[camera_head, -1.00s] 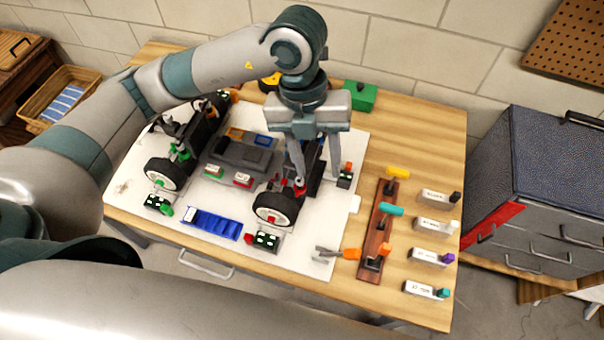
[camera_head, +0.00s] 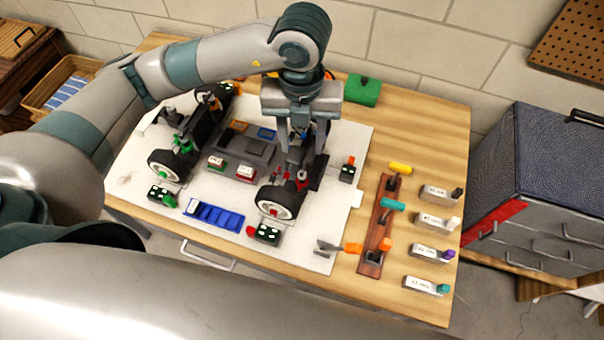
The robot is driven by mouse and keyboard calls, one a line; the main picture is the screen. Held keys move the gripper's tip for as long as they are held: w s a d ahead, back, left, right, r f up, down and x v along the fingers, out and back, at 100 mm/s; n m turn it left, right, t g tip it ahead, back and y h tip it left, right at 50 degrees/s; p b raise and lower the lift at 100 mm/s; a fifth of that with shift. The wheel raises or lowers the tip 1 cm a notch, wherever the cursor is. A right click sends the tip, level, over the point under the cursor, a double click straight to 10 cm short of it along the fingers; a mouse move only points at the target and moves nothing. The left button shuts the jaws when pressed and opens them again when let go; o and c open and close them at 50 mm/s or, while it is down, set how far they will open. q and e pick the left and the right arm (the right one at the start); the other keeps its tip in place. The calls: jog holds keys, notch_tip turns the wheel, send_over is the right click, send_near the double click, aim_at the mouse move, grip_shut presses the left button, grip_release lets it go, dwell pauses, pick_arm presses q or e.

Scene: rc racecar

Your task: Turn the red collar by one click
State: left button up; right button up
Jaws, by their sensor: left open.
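The red collar (camera_head: 301,182) is a small red part on the dark suspension strut above the front right wheel (camera_head: 277,203) of the racecar. My left gripper (camera_head: 301,146) points down over the car's right end, just behind the collar in the picture. Its two fingers are apart, with dark car parts showing between and below them. It looks clear of the collar, though its exact height is hard to tell. Part of the car's far right side is hidden behind the gripper. My right gripper is not in view.
The car stands on a white mat (camera_head: 130,180) on a wooden table. A blue tray (camera_head: 220,217) lies in front. A wooden tool rack (camera_head: 372,240) and several labelled grey blocks (camera_head: 433,222) are at the right.

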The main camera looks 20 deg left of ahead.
aim_at(302, 173)
pick_arm(q)
notch_tip(302, 173, down, 15)
jog(key=p, duration=0.3)
jog(key=shift+p, duration=0.4)
